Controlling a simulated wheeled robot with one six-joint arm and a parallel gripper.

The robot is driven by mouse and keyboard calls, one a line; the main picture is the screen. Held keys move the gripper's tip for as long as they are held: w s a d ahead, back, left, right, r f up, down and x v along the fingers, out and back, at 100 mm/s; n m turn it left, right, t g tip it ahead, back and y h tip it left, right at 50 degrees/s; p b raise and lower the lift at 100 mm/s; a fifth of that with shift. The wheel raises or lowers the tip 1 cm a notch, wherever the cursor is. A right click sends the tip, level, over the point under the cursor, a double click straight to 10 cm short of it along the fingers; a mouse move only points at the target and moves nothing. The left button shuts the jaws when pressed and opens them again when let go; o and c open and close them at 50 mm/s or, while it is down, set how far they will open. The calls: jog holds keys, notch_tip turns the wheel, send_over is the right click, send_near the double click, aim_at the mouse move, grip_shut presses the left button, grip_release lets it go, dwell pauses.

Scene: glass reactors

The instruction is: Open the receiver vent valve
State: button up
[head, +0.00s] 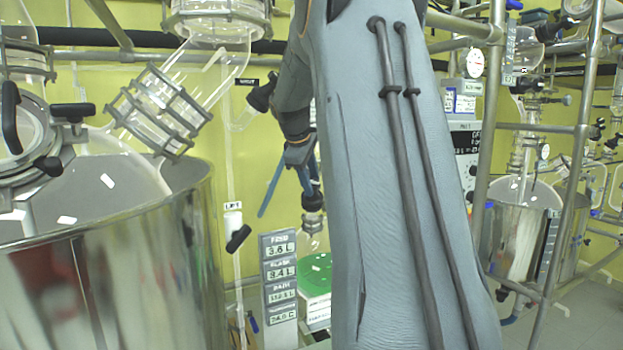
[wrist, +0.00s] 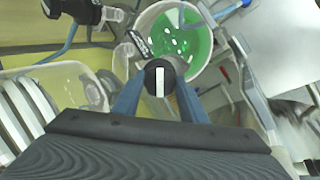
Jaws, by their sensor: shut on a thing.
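A round black valve knob (wrist: 160,79) with a white bar across its face sits between the blue fingers of my gripper (wrist: 159,88) in the wrist view. The fingers are shut on its two sides. The white bar runs up and down in that picture. In the head view my gripper (head: 311,187) points down behind my own forearm, with the dark knob (head: 313,202) at its tips, above a glass neck. The arm hides part of this area. I cannot tell from the bar alone whether the valve is open.
A green vessel (wrist: 205,45) lies below the knob in the wrist view. A clear bin (wrist: 70,77) stands at its left. In the head view, a large steel vessel (head: 120,285) fills the left, a readout panel (head: 279,275) stands low centre, and metal frame pipes (head: 487,130) stand at the right.

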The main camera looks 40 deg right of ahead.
jog(key=shift+n, duration=0.6)
jog(key=o, duration=1.1)
jog(key=shift+w+a, duration=0.1)
jog(key=shift+a, duration=0.05)
jog(key=shift+c, duration=0.2)
jog(key=shift+r, duration=0.1)
jog(key=b+v, duration=0.2)
jog(key=v, duration=0.5)
jog(key=shift+a+r, duration=0.2)
jog(key=shift+s, duration=0.2)
